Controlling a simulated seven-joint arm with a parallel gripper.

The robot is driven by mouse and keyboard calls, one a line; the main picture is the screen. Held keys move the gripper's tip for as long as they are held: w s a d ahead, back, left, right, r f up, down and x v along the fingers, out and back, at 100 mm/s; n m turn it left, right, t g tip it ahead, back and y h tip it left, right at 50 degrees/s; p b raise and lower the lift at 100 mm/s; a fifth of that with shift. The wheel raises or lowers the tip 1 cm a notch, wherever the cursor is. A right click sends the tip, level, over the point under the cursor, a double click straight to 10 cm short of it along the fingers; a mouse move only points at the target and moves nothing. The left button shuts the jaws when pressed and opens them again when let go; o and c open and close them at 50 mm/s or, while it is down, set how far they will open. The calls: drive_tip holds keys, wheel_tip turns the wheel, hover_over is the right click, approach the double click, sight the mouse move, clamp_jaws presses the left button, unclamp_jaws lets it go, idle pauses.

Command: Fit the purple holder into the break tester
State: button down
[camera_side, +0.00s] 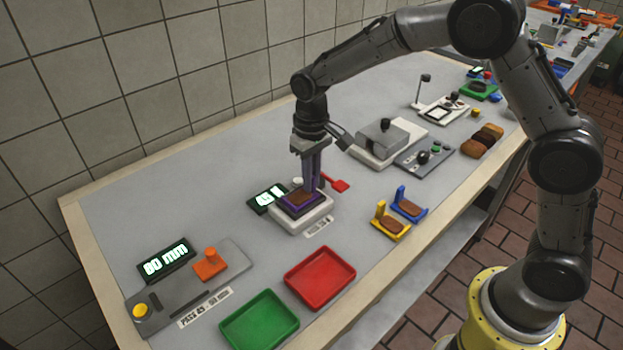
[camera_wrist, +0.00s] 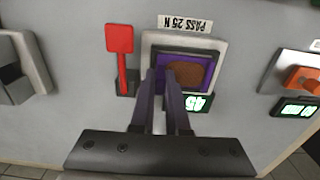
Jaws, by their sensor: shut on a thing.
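The purple holder (camera_side: 293,208) carries a brown biscuit (camera_side: 300,198) and is at the top of the white break tester (camera_side: 307,222). In the wrist view the purple holder (camera_wrist: 211,61) lies within the pale frame of the tester (camera_wrist: 219,45), with the biscuit (camera_wrist: 183,75) inside it. I cannot tell if it is fully seated. My gripper (camera_side: 311,182) points down from above and is shut on the holder; its fingertips (camera_wrist: 170,75) partly cover the holder's near edge. A red lever (camera_side: 338,184) stands beside the tester, also in the wrist view (camera_wrist: 120,45).
A lit display (camera_side: 268,198) stands behind the tester. A red tray (camera_side: 320,278) and a green tray (camera_side: 260,321) lie in front. Yellow (camera_side: 391,222) and blue (camera_side: 409,206) holders with biscuits stand to the right. A grey gauge with an orange block (camera_side: 210,266) is at left.

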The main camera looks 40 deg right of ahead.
drive_tip(key=shift+f, duration=0.25)
drive_tip(key=shift+f, duration=0.15)
drive_tip(key=c, duration=0.9)
unclamp_jaws()
wheel_tip(320, 180, up, 12)
drive_tip(key=s+d+r+t, duration=0.1)
drive_tip(key=s+d+r, duration=0.25)
drive_tip(key=s, duration=0.35)
drive_tip(key=s+d+r+t, duration=0.2)
drive_tip(key=s+r, duration=0.2)
drive_tip(key=s, duration=0.2)
drive_tip(key=s+d+f+t, duration=0.1)
drive_tip(key=s, duration=0.4)
drive_tip(key=s+d+f, duration=0.1)
drive_tip(key=s, duration=0.4)
drive_tip(key=s+d+f+t, duration=0.1)
drive_tip(key=s+f, duration=0.1)
drive_tip(key=s, duration=0.3)
drive_tip(key=shift+s+t, duration=0.3)
